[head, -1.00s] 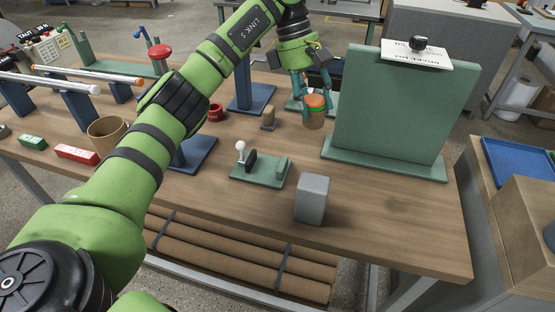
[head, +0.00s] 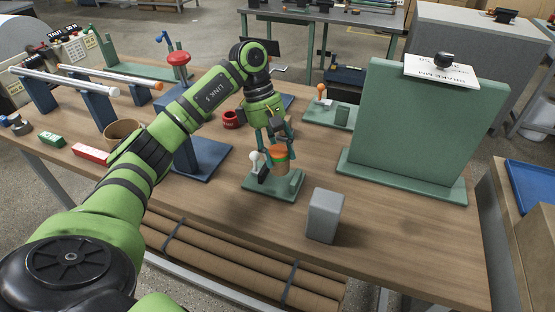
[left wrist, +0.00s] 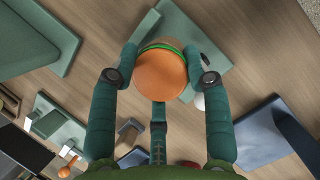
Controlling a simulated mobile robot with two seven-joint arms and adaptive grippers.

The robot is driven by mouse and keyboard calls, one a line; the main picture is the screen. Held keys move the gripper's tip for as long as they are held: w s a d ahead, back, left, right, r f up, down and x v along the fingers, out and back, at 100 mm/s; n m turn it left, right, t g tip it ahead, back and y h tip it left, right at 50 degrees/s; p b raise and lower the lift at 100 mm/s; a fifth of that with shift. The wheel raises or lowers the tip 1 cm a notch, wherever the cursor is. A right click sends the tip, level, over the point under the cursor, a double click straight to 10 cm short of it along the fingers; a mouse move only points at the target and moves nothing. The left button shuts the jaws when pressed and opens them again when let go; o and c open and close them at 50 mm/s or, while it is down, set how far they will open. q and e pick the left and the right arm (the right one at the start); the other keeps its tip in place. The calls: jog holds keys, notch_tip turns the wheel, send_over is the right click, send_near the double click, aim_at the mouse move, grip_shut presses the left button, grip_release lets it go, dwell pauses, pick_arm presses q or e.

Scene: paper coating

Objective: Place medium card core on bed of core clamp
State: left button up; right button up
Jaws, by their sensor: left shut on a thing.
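The card core (head: 280,162) is a short brown cylinder with an orange top and a green band. My left gripper (head: 279,148) is shut around its upper part. In the left wrist view the core (left wrist: 161,76) shows its orange end between the teal fingers. The core clamp (head: 286,192) is a green base with a white-knobbed lever, a dark jaw and a green end block. The core is over the clamp's bed, roughly upright, between jaw and block. I cannot tell whether it touches the bed. My right gripper is not in view.
A grey block (head: 324,215) stands right of the clamp near the table's front edge. A tall green board (head: 420,130) stands behind right. A second lever fixture (head: 330,114) sits behind. A blue stand (head: 205,160) and a wide brown core (head: 121,131) are at left.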

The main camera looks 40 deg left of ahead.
pick_arm(q)
notch_tip(320, 180, down, 4)
jog(key=shift+r+p, duration=0.25)
jog(key=shift+p, duration=0.25)
jog(key=shift+f, duration=0.2)
jog(key=o, duration=0.7)
jog(key=shift+f, duration=0.15)
jog(key=o, duration=0.4)
